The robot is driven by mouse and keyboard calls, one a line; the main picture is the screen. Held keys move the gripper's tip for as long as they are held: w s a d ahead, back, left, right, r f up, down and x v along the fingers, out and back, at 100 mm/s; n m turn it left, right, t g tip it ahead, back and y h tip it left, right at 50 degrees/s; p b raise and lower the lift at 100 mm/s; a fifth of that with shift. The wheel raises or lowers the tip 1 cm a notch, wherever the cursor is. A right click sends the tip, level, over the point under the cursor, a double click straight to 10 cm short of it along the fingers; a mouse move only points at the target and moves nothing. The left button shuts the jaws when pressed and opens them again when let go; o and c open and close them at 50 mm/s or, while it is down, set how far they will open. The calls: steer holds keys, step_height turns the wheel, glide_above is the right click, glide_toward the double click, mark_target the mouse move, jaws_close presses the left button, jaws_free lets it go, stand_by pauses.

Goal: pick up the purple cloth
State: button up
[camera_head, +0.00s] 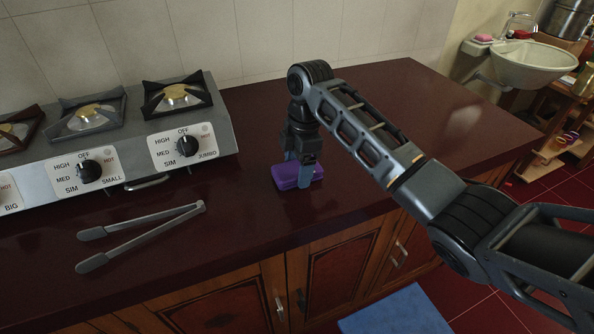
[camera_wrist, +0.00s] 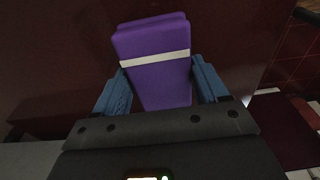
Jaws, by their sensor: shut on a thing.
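The purple cloth (camera_head: 290,176) is a folded block on the dark red countertop, right of the stove. In the wrist view the cloth (camera_wrist: 155,75) shows a pale stripe across it and lies between the two blue fingers. My gripper (camera_head: 298,175) points down over the cloth and is shut on it, with one finger showing on its near side. The far finger is mostly hidden in the head view. In the wrist view my gripper (camera_wrist: 163,88) has a finger at each side of the cloth. I cannot tell whether the cloth touches the counter.
A stove (camera_head: 120,140) with knobs stands to the left. Metal tongs (camera_head: 145,236) lie on the counter (camera_head: 225,255) in front of it. A sink (camera_head: 535,62) is at the far right. The counter right of the cloth is clear, partly behind my arm.

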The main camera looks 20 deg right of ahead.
mark_target(295, 167)
steer(key=shift+r, duration=0.6)
step_height(295, 167, up, 3)
steer(key=shift+w+f+b, duration=0.1)
steer(key=shift+b, duration=0.2)
steer(key=w+d+r, duration=0.2)
steer(key=d, duration=0.1)
steer(key=w+d+r+b, duration=0.1)
steer(key=w+d+r, duration=0.1)
steer(key=d, duration=0.1)
steer(key=w+d+r+b, duration=0.1)
steer(key=w+d+r, duration=0.1)
steer(key=d+r, duration=0.1)
steer(key=shift+d, duration=0.45)
steer(key=o, duration=0.5)
steer(key=c, duration=0.4)
